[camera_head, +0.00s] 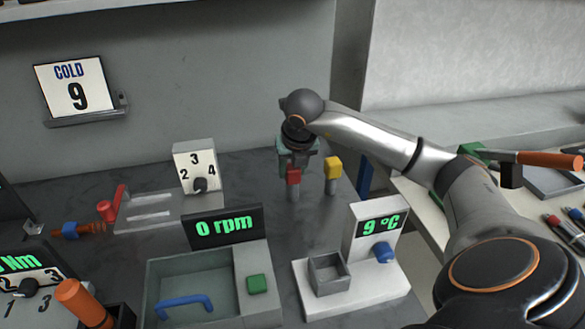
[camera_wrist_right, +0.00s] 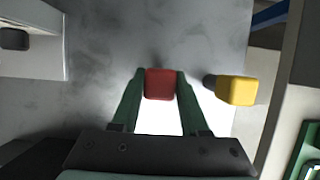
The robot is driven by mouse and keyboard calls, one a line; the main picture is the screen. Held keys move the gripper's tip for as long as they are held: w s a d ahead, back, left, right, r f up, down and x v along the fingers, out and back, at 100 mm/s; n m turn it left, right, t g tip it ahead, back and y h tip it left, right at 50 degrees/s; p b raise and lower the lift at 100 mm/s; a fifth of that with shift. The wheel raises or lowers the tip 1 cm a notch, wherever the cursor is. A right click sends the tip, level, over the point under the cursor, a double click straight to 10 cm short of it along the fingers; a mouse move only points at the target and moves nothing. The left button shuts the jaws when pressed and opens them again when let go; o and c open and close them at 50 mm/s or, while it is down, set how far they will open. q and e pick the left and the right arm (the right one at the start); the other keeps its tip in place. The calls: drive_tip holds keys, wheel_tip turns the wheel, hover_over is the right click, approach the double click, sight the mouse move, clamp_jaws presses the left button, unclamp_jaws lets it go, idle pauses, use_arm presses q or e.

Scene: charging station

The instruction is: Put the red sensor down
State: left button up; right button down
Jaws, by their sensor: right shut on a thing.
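The red sensor (camera_head: 293,177) has a red block head on a grey stem and stands upright at the back of the dark bench. In the right wrist view its red head (camera_wrist_right: 160,84) sits between the two green fingers. My right gripper (camera_wrist_right: 161,90) is shut on it, reaching in from the right in the head view (camera_head: 294,160). I cannot tell whether the stem's foot touches the bench top. The left gripper is not in view.
A yellow-headed sensor (camera_head: 333,169) stands close to the right of the red one; it also shows in the wrist view (camera_wrist_right: 236,90). A 9 °C unit (camera_head: 350,270) with an open cup (camera_head: 328,273) stands in front.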

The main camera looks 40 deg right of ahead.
drive_tip(key=shift+f, duration=0.2)
drive_tip(key=shift+c, duration=2.1)
unclamp_jaws()
drive_tip(key=shift+r, duration=0.1)
drive_tip(key=v, duration=1.2)
drive_tip(key=shift+p, duration=0.45)
drive_tip(key=shift+r, duration=0.15)
